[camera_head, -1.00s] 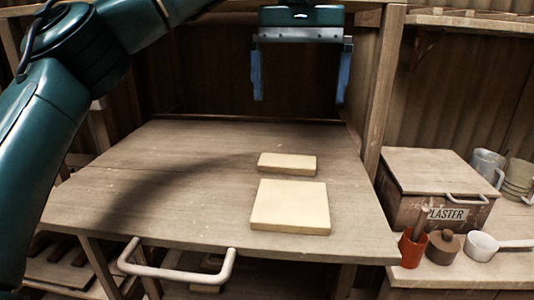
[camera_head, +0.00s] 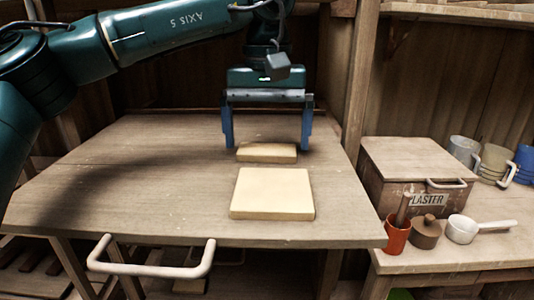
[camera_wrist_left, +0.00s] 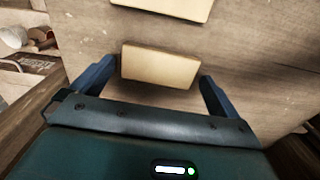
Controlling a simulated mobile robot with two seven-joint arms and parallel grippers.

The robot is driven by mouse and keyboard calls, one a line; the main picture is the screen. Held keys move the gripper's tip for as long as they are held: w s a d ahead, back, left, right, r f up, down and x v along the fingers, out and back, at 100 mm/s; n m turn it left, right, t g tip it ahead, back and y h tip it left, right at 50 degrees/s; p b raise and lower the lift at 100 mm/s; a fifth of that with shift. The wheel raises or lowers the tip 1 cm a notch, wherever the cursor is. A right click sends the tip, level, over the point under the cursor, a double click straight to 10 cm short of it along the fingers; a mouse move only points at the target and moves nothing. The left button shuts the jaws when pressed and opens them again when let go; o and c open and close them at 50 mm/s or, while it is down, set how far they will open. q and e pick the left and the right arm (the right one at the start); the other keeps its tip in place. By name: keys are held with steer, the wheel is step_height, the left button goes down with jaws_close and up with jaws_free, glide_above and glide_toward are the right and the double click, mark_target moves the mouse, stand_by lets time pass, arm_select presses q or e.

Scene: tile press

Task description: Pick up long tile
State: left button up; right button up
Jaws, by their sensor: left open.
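The long tile (camera_head: 267,153) is a narrow pale-yellow slab lying flat on the wooden table (camera_head: 150,170), behind a larger square tile (camera_head: 272,194). My left gripper (camera_head: 267,146) is open, with one blue finger near each short end of the long tile. In the left wrist view the long tile (camera_wrist_left: 159,66) lies between the open fingers (camera_wrist_left: 155,85), with a gap at each side and no visible contact. The square tile (camera_wrist_left: 180,6) shows at the top edge there. My right gripper is out of view.
A white handle (camera_head: 150,268) juts from the table's front edge. To the right, a side bench carries a plaster box (camera_head: 415,175), a red cup (camera_head: 396,238), a brown lidded pot (camera_head: 427,233), a white pan (camera_head: 463,229) and several mugs. The table's left part is clear.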

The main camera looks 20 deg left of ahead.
arm_select(q)
steer(key=shift+f, duration=0.6)
steer(key=c, duration=0.8)
steer(key=shift+r, duration=0.1)
steer(key=shift+c, duration=0.3)
